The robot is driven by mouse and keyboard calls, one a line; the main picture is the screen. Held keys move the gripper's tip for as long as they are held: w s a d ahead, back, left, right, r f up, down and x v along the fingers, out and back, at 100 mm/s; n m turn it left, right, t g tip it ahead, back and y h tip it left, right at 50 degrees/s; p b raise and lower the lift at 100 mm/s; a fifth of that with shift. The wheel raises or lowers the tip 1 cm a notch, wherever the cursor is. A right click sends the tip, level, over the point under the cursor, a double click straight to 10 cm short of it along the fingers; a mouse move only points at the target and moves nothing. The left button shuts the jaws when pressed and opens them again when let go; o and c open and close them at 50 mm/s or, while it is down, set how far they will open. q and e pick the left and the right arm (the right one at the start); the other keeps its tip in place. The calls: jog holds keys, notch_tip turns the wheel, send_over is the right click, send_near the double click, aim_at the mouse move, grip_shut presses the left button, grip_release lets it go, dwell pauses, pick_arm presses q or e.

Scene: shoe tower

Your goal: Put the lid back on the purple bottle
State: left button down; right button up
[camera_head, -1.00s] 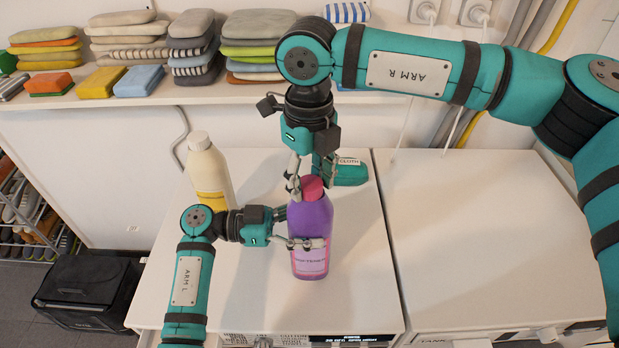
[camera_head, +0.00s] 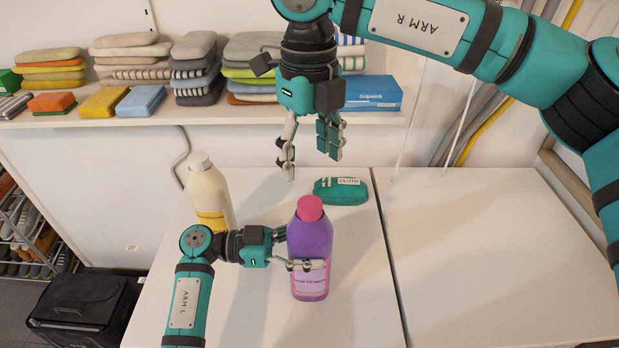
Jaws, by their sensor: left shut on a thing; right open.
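The purple bottle (camera_head: 308,240) stands upright on the white top in front of me. Its pink-red lid (camera_head: 310,207) sits on its neck and looks level. My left gripper (camera_head: 306,250) is shut around the bottle's body from the left, with a finger across its front. My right gripper (camera_head: 308,165) is open and empty, pointing down above and behind the bottle, clear of the lid.
A cream bottle with a white cap (camera_head: 208,190) stands behind my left gripper. A green cloth packet (camera_head: 341,191) lies behind the purple bottle. A shelf of folded cloths and sponges runs along the back wall, with a blue box (camera_head: 373,93). The right white top (camera_head: 470,250) is clear.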

notch_tip(320, 180, up, 2)
jog(key=shift+r, duration=0.1)
pick_arm(q)
jog(key=shift+c, duration=1.4)
grip_release()
jog(key=a, duration=1.2)
